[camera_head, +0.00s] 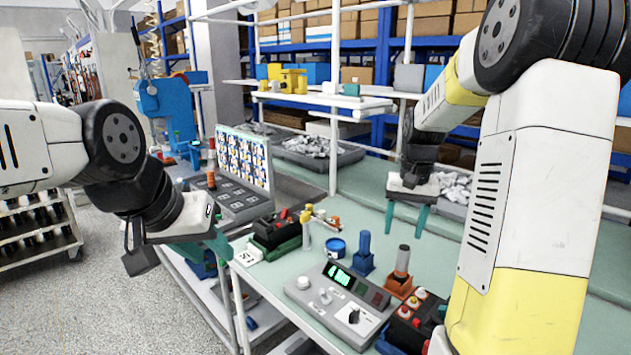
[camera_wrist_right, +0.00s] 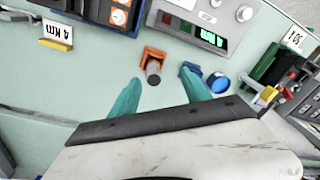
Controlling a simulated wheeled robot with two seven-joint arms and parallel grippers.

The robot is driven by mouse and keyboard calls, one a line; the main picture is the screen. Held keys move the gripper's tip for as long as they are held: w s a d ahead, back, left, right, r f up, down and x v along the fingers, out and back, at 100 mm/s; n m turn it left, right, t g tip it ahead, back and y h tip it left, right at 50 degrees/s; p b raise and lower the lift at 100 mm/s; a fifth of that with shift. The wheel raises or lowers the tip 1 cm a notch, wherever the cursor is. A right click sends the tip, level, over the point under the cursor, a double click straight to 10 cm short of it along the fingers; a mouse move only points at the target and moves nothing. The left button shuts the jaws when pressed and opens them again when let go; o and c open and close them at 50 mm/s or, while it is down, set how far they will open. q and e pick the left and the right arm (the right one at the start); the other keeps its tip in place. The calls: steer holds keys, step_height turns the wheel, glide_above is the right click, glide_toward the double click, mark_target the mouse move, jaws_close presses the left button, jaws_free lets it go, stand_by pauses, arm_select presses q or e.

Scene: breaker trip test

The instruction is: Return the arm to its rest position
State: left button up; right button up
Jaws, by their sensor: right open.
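My right gripper (camera_head: 406,215) hangs over the green bench top, its teal fingers apart and pointing down. In the right wrist view the fingers (camera_wrist_right: 161,85) are apart with nothing between them. Just beyond them stand an orange holder (camera_wrist_right: 153,62) with a dark-tipped post and a blue holder (camera_wrist_right: 191,68), partly hidden by a finger. In the head view the blue holder (camera_head: 363,255) and orange holder (camera_head: 401,280) stand upright. My left gripper (camera_head: 215,245) is at the left, beyond the bench's left edge. Its fingers overlap, so its opening is unclear.
A grey tester (camera_head: 338,302) with a green display sits on the bench. Near it are a blue tin (camera_head: 335,246), a red-button box (camera_head: 415,318) and a green-and-black device (camera_head: 275,232). A grey bin of parts (camera_head: 318,152) stands behind. Bare bench top lies beside the holders.

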steer(key=s+a+r+n+t, duration=0.1)
steer(key=s+a+r, duration=0.2)
steer(key=s, duration=0.3)
steer(key=s+a+r+n+t+y, duration=0.1)
steer(key=s+a+r+t, duration=0.1)
steer(key=s, duration=0.5)
steer(key=s+a+r+n+t, duration=0.1)
steer(key=s+a+r+t, duration=0.1)
steer(key=s+a+r, duration=0.2)
steer(key=s+a, duration=0.1)
steer(key=s, duration=0.2)
steer(key=shift+s+a+n+y, duration=0.2)
steer(key=shift+a+n+y, duration=0.1)
steer(key=shift+n+y, duration=0.1)
